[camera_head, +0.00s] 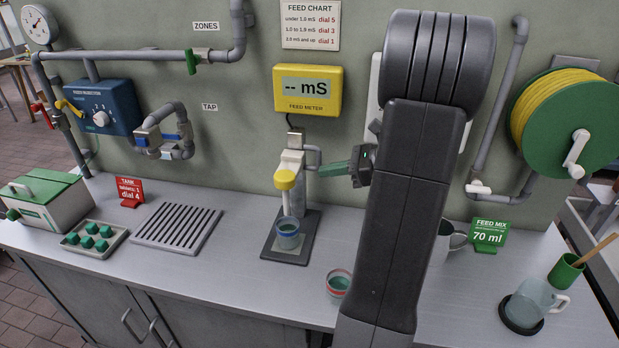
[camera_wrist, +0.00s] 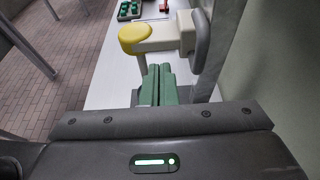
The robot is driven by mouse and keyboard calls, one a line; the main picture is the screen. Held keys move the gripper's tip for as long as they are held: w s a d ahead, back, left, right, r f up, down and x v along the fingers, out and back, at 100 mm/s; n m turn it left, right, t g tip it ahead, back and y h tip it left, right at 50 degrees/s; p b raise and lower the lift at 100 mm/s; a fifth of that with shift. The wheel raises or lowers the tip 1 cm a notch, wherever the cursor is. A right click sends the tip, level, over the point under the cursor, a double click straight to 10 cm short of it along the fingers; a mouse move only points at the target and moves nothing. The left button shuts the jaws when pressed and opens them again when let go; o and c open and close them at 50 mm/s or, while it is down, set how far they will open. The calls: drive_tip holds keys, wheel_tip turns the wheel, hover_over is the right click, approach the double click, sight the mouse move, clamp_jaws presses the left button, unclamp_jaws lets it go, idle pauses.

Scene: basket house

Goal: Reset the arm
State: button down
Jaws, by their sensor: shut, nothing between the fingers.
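My gripper (camera_head: 336,168) has green fingers and is shut with nothing between them. In the head view it points left, close beside the grey column of the feed meter stand (camera_head: 293,165) and just right of it. In the wrist view my gripper (camera_wrist: 159,84) shows its two fingers pressed together, just below the stand's pale arm with the yellow knob (camera_wrist: 132,38); I cannot tell whether they touch. My dark arm rises through the right half of the head view and hides part of the wall and counter.
A blue-banded cup (camera_head: 288,239) stands on the dark base under the stand. A red-rimmed cup (camera_head: 338,284) is near the front edge. A glass jug (camera_head: 534,302) and green cup (camera_head: 566,272) stand right. The drain grate (camera_head: 176,227) and cube tray (camera_head: 94,254) lie left.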

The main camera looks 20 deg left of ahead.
drive_tip(key=v, duration=0.7)
drive_tip(key=shift+d+f+b, duration=0.2)
drive_tip(key=shift+f+b, duration=0.15)
drive_tip(key=shift+b, duration=0.05)
drive_tip(key=shift+w, duration=0.1)
drive_tip(key=p+x, duration=0.1)
drive_tip(key=x, duration=1.1)
drive_tip(key=shift+r, duration=0.15)
